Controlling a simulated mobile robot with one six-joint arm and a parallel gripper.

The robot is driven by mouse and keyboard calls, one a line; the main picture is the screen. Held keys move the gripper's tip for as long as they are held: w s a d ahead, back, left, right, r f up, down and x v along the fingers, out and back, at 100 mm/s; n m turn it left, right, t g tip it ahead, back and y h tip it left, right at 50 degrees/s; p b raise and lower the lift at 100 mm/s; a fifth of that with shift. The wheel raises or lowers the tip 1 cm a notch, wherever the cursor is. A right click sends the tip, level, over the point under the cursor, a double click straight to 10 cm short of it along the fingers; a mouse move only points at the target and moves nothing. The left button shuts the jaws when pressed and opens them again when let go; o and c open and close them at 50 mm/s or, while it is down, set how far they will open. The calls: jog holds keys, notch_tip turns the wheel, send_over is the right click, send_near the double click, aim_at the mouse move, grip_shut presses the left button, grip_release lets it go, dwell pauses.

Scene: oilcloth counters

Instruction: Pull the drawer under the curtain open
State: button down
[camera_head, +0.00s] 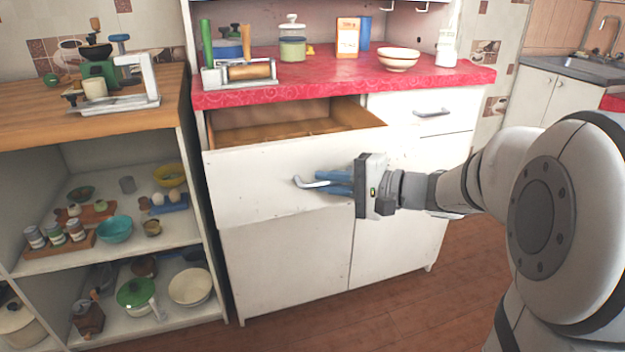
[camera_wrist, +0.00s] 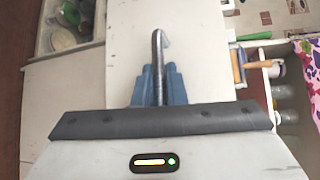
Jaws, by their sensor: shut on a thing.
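A white drawer (camera_head: 262,181) under the red oilcloth top stands pulled out on the left side of the cabinet. Its wooden inside (camera_head: 290,130) shows from above and looks empty where I can see it. My gripper (camera_head: 322,181) is shut on the drawer's metal handle (camera_head: 303,183), with its blue fingers at the handle's right part. In the wrist view the handle (camera_wrist: 158,45) runs between the two blue fingers (camera_wrist: 159,85). No curtain shows in either view.
A second drawer (camera_head: 440,128) to the right is shut. The red counter (camera_head: 350,72) carries a bowl (camera_head: 398,60), jars and a rolling-pin stand (camera_head: 238,74). Open shelves (camera_head: 178,232) with dishes stand close on the left. Wooden floor (camera_head: 400,315) lies free in front.

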jog(key=shift+s+d+t, duration=0.3)
jog(key=shift+s+d, duration=0.25)
jog(key=shift+s, duration=0.3)
jog(key=c, duration=1.8)
grip_release()
jog(key=shift+d, duration=0.1)
jog(key=shift+o, duration=0.2)
jog(key=p+v, duration=0.2)
jog(key=v, duration=0.5)
jog(key=shift+s+d, duration=0.2)
jog(key=shift+r, duration=0.1)
